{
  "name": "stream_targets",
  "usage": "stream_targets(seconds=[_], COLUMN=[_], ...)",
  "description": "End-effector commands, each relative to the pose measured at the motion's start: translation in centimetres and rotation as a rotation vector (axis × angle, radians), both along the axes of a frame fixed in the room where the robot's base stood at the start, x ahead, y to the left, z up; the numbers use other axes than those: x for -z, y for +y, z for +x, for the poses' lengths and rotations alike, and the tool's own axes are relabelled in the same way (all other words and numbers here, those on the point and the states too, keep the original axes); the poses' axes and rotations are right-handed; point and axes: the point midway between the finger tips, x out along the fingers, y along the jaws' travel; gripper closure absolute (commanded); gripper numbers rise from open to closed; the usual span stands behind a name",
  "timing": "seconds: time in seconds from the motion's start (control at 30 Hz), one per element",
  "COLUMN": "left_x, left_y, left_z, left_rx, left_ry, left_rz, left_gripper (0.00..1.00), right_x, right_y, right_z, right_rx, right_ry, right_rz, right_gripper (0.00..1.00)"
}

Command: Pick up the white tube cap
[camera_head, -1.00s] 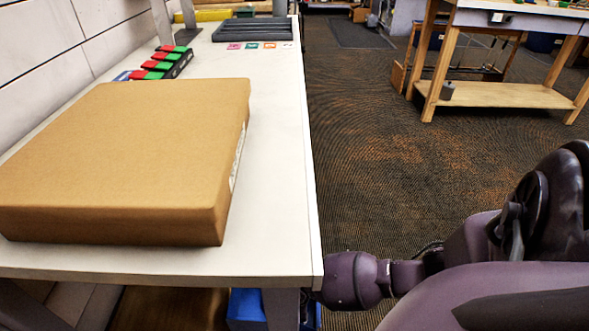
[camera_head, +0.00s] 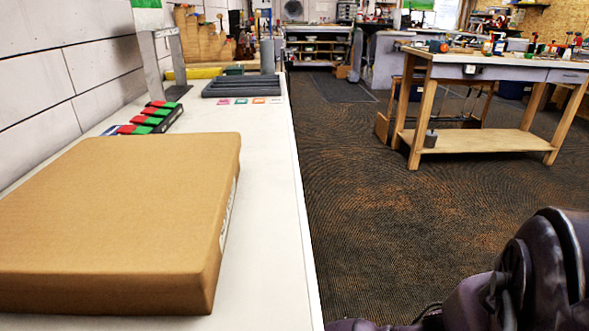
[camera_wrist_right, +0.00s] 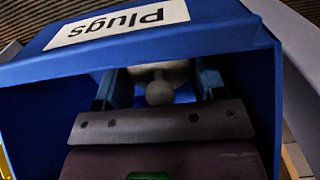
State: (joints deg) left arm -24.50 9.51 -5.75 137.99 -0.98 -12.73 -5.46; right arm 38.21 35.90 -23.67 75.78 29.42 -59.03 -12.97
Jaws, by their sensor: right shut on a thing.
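My right gripper (camera_wrist_right: 157,80) shows in the right wrist view, inside the opening of a blue bin (camera_wrist_right: 215,35) with a white "Plugs" label (camera_wrist_right: 118,21). It is shut on a pale, off-white piece with a rounded knob, which looks like the white tube cap (camera_wrist_right: 160,92). The cap sits between the two fingers, and its far part is in shadow below the bin's edge. My left gripper is not in view. In the head view only part of my right arm shows, at the bottom right.
The bin's walls surround my right gripper closely. In the head view a large cardboard box (camera_head: 115,215) lies on the white bench (camera_head: 265,215). Red, green and black blocks (camera_head: 145,118) and a dark tray (camera_head: 240,87) are behind it. A wooden workbench (camera_head: 480,143) stands across open carpet.

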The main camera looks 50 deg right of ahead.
Motion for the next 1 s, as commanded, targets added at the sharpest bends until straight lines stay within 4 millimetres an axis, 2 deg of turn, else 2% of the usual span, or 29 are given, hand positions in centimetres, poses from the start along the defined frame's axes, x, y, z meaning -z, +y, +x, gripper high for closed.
stream_targets(seconds=[0.17, 0.27, 0.47, 0.7, 0.9, 1.0], left_x=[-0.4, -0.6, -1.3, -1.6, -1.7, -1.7], left_y=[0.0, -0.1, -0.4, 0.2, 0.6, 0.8], left_z=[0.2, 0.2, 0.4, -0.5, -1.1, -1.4], left_rx=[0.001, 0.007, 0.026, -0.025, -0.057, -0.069], left_ry=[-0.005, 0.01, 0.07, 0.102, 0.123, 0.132], left_rz=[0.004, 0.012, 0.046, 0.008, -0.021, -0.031], left_gripper=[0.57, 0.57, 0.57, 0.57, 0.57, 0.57], right_x=[-0.7, -2.1, -6.9, -13.4, -17.3, -18.6], right_y=[0.0, 0.0, 0.0, 0.0, 0.0, 0.0], right_z=[0.1, 0.3, 0.8, 0.7, 0.4, 0.3], right_rx=[0.0, 0.0, -0.001, -0.002, 0.0, 0.0], right_ry=[-0.001, -0.007, -0.019, -0.02, -0.012, -0.008], right_rz=[0.0, 0.0, 0.0, 0.0, 0.001, -0.001], right_gripper=[0.49, 0.49, 0.49, 0.49, 0.49, 0.49])
